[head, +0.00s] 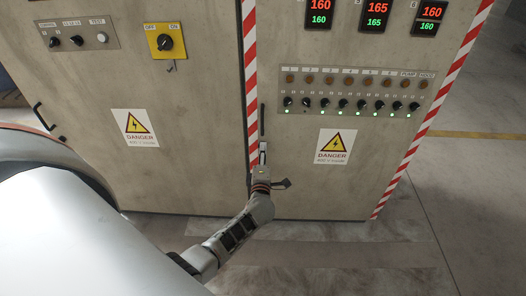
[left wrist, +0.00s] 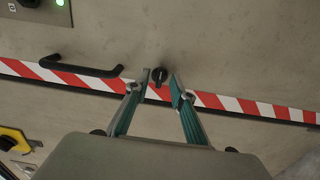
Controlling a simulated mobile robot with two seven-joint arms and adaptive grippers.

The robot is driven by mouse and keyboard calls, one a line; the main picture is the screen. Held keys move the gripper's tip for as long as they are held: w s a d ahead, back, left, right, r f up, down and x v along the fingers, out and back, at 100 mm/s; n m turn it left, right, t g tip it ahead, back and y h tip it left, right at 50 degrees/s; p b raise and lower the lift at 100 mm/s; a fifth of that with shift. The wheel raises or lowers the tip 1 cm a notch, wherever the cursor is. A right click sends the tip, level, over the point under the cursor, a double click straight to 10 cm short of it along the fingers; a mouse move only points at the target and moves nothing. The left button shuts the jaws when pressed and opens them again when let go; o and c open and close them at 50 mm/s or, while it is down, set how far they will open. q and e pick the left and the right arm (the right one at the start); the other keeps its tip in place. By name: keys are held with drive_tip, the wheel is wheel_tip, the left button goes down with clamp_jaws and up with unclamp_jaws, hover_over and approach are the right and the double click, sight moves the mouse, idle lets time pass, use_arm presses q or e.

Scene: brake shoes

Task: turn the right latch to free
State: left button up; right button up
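The right latch is a small black knob (left wrist: 159,75) beside the striped door seam in the left wrist view. My left gripper (left wrist: 160,85) is open, with one teal-padded finger on each side of the knob. A narrow gap shows between the fingertips; I cannot tell whether either finger touches the knob. In the head view my left gripper (head: 263,158) is at the cabinet front, low by the seam, and hides the latch. My right gripper is not in view.
A black bar handle (left wrist: 82,66) is near the latch; it shows above my gripper in the head view (head: 262,119). A row of knobs (head: 345,104) and a danger sign (head: 333,146) are to the right. A yellow switch (head: 165,42) is on the left door.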

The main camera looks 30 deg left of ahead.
use_arm(q)
drive_tip(key=v, duration=1.1)
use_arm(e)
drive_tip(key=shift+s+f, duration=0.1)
use_arm(q)
drive_tip(key=s+d+m+t+h+p, duration=0.1)
drive_tip(key=s+d+m+h, duration=0.4)
drive_tip(key=m, duration=0.3)
drive_tip(key=s+d+m+h+p, duration=0.1)
drive_tip(key=s+d+m+h, duration=0.35)
drive_tip(key=d+m, duration=0.35)
drive_tip(key=s+d+f+m+g+h+p, duration=0.1)
drive_tip(key=s+f+m+g, duration=0.1)
drive_tip(key=s+m, duration=0.4)
drive_tip(key=s+d+f+m+g+h, duration=0.1)
drive_tip(key=s+d+f+m+g, duration=0.1)
drive_tip(key=s+m, duration=0.4)
drive_tip(key=s+f+g, duration=0.1)
drive_tip(key=s, duration=0.2)
drive_tip(key=shift+m+g+p, duration=0.3)
drive_tip(key=shift+g+p, duration=0.1)
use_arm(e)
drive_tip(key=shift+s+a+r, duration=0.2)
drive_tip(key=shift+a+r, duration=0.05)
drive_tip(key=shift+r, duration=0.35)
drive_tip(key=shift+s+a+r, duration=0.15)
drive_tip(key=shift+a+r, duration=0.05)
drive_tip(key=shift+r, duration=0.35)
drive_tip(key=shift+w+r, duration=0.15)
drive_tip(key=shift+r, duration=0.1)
